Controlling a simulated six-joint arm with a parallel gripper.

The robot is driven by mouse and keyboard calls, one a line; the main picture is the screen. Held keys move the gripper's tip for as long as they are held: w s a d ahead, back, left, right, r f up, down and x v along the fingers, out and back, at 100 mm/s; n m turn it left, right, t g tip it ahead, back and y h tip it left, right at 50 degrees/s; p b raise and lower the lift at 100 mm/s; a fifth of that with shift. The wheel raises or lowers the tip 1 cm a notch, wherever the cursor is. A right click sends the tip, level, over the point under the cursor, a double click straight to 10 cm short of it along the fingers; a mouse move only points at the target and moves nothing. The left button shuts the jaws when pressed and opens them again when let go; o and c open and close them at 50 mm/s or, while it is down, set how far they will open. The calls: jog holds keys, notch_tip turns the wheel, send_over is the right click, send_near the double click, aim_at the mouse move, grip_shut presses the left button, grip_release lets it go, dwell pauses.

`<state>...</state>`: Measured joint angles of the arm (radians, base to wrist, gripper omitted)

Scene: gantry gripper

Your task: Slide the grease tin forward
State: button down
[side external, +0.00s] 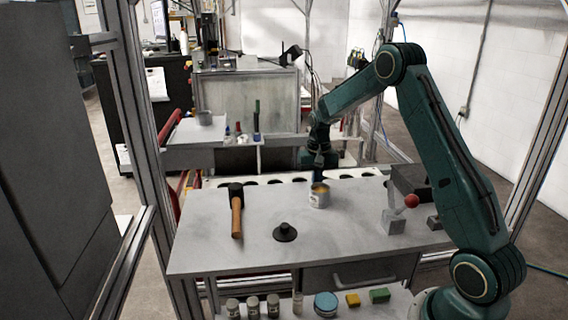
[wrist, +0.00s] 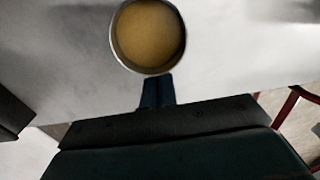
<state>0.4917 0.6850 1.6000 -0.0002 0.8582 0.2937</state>
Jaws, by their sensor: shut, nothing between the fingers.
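The grease tin (side external: 319,198) is a small round metal can, upright on the grey worktable (side external: 345,235) near its far edge. Its open top shows a yellowish-tan content in the wrist view (wrist: 148,36). My gripper (side external: 318,174) points down just behind the tin in the side view, on its far side. In the wrist view my fingertips (wrist: 158,80) are closed together, right at the tin's lower rim. I cannot tell whether they touch it. Nothing is between the fingers. The tin partly hides the lower ends of my fingers in the side view.
A hammer (side external: 236,212) lies left of the tin, and a black conical object (side external: 285,233) stands in front-left. A grey block fixture with a red ball (side external: 411,201) stands at the right. The tabletop directly in front of the tin is clear. Jars and blocks line the near shelf.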

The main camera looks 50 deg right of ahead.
jog(key=shift+s+a, duration=0.25)
dwell(0.3)
jog(key=s+a, duration=0.8)
jog(key=shift+s+a, duration=0.3)
jog(key=shift+w+d, duration=0.1)
jog(key=shift+d, duration=0.05)
dwell(0.4)
jog(key=shift+w+d+r, duration=0.1)
jog(key=shift+w+d, duration=1.25)
jog(key=shift+w, duration=0.05)
notch_tip(320, 180, up, 10)
jog(key=shift+s+a, duration=0.1)
